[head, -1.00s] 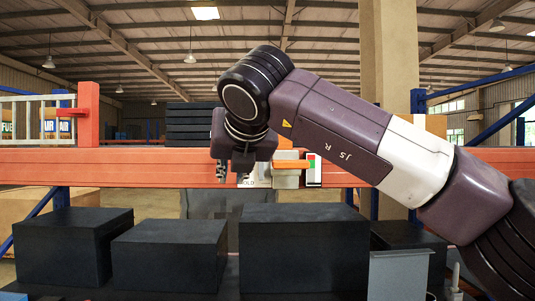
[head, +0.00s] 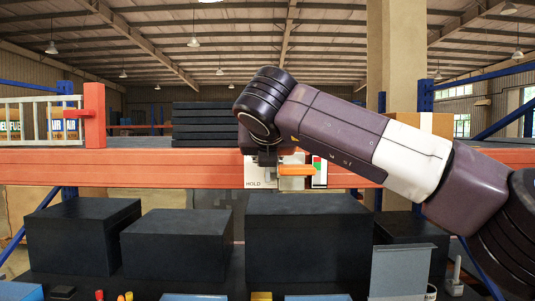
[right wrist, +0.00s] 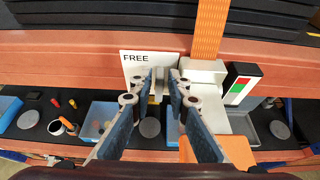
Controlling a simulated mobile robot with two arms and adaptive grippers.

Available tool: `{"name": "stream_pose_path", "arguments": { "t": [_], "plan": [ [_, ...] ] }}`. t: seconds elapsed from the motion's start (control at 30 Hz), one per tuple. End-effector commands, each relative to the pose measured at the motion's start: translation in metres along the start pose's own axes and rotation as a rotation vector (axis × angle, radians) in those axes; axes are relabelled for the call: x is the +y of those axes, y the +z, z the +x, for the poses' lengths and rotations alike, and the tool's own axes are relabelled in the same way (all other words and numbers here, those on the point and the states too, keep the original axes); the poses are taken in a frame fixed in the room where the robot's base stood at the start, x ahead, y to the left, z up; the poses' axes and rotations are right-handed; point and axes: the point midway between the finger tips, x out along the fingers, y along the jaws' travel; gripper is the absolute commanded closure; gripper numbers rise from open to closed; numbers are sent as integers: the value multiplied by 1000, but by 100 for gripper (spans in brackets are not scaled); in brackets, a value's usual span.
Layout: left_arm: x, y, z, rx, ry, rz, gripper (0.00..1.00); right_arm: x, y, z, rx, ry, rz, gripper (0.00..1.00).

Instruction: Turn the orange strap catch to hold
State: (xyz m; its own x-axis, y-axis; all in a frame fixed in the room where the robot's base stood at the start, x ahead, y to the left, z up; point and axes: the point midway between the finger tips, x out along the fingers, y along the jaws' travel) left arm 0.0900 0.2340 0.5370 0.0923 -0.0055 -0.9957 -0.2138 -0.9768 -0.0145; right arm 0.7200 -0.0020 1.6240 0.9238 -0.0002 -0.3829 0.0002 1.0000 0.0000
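The orange strap catch (head: 297,169) is a short bar lying level against a pale housing on the orange beam, pointing right. In the right wrist view, its orange part (right wrist: 232,150) shows at the lower right, close to the camera. A white plate reads HOLD (head: 255,184) in the head view and FREE (right wrist: 136,58) in the wrist view. My right gripper (right wrist: 162,76) has its fingers apart, left of the orange part and in front of the plate. A small pale piece shows between the fingertips; contact is unclear. My left gripper is out of view.
An orange strap (right wrist: 210,30) runs up from the housing. A red-green indicator (right wrist: 241,89) stands right of it. The orange beam (head: 120,164) spans the scene. Black boxes (head: 180,243) and blue bins (right wrist: 103,115) lie below. My right arm covers the beam's right side.

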Motion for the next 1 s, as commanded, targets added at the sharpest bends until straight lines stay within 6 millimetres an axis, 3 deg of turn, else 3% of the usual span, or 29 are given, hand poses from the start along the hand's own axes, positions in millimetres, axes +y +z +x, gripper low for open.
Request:
{"name": "stream_pose_path", "arguments": {
  "t": [0.17, 0.3, 0.73, 1.0],
  "plan": [
    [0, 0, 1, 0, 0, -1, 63, 0, -1, 0, 0, 0, 0, 84],
    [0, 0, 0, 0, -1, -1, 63, 0, 0, 0, 0, 0, 0, 100],
    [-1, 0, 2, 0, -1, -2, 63, 2, -1, 0, 0, -13, -30, 100],
    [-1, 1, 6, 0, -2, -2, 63, 10, -1, 0, -2, -72, -172, 100]
  ]
}}
